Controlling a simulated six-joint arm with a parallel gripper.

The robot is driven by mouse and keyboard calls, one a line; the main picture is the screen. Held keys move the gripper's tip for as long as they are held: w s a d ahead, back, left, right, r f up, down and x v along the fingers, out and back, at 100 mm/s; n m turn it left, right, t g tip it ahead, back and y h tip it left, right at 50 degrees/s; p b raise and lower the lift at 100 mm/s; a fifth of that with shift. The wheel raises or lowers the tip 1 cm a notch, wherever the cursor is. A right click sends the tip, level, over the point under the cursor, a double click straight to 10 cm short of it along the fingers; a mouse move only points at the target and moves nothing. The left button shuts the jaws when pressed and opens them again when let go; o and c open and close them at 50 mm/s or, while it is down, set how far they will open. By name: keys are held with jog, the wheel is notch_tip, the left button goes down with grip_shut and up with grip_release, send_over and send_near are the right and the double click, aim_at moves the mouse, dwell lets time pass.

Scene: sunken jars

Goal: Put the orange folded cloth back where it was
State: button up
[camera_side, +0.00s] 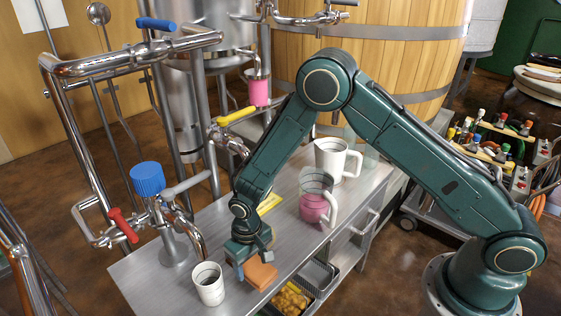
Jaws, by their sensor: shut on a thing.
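The orange folded cloth (260,275) is a small flat block near the front of the metal bench (150,283). My gripper (246,264) points down over the cloth's left part and is shut on it. The cloth's upper left side is hidden by the fingers. I cannot tell whether the cloth touches the bench top or is held slightly above it.
A white cup (208,286) with dark contents stands close left of my gripper. A jug with pink liquid (315,207) and a white jug (338,160) stand further back. A yellow item (270,203) lies behind my wrist. Steel pipes with a blue cap (147,179) rise at left.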

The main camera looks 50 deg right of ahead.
aim_at(252, 273)
jog(key=shift+f, duration=0.45)
jog(key=shift+f, duration=1.9)
jog(key=shift+f, duration=0.15)
jog(key=o, duration=0.9)
jog(key=shift+r, duration=0.2)
jog(key=shift+r, duration=6)
